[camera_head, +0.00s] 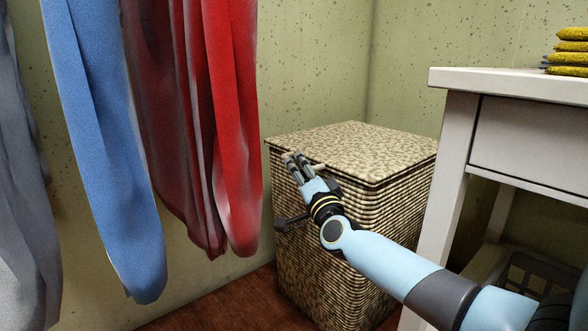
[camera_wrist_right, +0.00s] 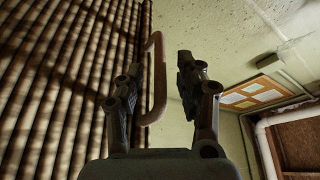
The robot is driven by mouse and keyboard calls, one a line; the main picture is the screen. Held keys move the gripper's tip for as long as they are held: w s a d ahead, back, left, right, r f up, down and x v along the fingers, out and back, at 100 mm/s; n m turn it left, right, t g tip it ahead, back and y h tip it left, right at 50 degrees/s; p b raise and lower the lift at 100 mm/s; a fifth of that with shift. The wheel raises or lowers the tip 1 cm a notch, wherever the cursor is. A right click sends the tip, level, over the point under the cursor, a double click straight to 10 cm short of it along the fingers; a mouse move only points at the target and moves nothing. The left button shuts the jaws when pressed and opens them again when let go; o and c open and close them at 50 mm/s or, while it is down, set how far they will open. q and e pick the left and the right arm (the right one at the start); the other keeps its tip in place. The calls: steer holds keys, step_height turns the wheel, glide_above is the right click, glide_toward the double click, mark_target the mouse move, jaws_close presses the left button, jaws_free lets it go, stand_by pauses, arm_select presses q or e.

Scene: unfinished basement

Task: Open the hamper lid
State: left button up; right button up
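The woven tan-and-brown hamper (camera_head: 330,235) stands in the corner with its patterned lid (camera_head: 355,145) lying flat and closed on top. My right gripper (camera_head: 294,163) is at the hamper's front side, just under the lid's front edge. In the right wrist view, a thin brown handle loop (camera_wrist_right: 160,75) stands out beside the woven wall and lies between the two separated fingers of my right gripper (camera_wrist_right: 157,80). The fingers are open; I cannot tell whether either touches the loop. In the head view the fingers partly hide the handle. My left gripper is not in view.
Blue (camera_head: 105,150) and red (camera_head: 230,130) cloths hang to the left, close to the hamper. A white table (camera_head: 455,150) stands close on the right, with yellow folded cloths (camera_head: 568,55) on top and a dark basket (camera_head: 535,275) below. Speckled walls stand behind the hamper.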

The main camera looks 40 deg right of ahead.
mark_target(295, 162)
steer(key=shift+b+x, duration=0.35)
steer(key=shift+x, duration=1.4)
jaws_close()
